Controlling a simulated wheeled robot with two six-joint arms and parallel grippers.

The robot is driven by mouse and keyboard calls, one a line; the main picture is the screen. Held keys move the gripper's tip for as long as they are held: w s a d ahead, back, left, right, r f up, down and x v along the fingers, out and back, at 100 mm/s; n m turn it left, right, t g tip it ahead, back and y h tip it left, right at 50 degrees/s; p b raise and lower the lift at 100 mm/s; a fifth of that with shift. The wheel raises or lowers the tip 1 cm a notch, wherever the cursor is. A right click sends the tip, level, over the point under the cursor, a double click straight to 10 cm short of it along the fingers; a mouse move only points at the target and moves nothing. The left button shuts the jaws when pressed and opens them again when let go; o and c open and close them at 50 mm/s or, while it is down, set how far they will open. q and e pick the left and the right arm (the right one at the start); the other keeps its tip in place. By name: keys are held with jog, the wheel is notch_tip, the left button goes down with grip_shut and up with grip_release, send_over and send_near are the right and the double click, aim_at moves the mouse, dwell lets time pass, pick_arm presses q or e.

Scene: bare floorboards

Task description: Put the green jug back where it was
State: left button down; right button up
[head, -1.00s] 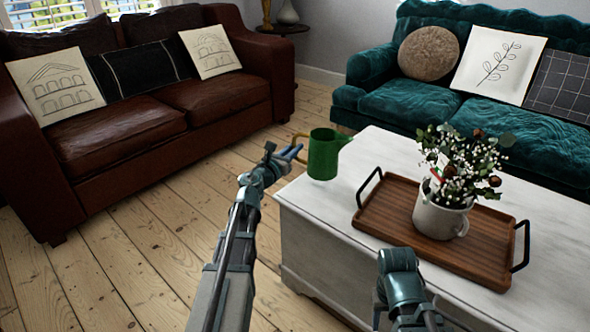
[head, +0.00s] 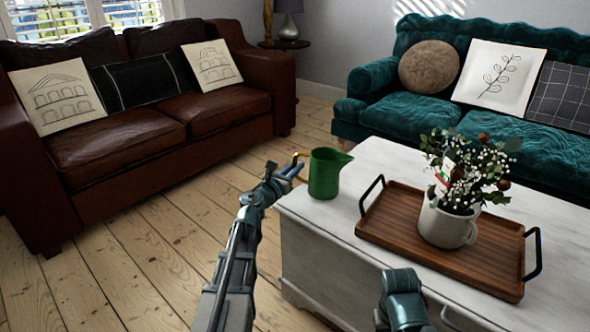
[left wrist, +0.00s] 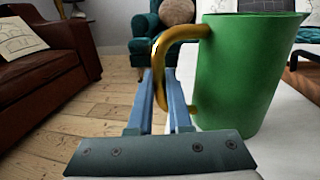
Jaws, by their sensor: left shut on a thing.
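The green jug (head: 326,175) is upright at the left end of the white table (head: 330,245), with its spout to the right and its yellow handle to the left. My left gripper (head: 299,171) comes from the left and is shut on the handle. In the left wrist view, the blue fingers (left wrist: 164,82) are on either side of the yellow handle, and the jug body (left wrist: 245,70) stands to their right. I cannot tell whether the jug's base touches the tabletop or hangs just above it. My right gripper is not in view; only part of that arm shows.
A wooden tray (head: 385,228) with black handles lies on the table, right of the jug. It bears a white mug of flowers (head: 448,224). A brown leather sofa (head: 150,130) stands at left, a teal sofa (head: 400,108) behind. Tabletop between jug and tray is bare.

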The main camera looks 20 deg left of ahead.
pick_arm(q)
jog(key=c, duration=0.8)
grip_release()
jog(key=shift+c, duration=0.2)
jog(key=shift+r+p, duration=0.2)
jog(key=shift+p, duration=0.1)
jog(key=s+a, duration=0.2)
jog(key=s, duration=1)
jog(key=shift+f, duration=0.15)
jog(key=shift+w, duration=0.1)
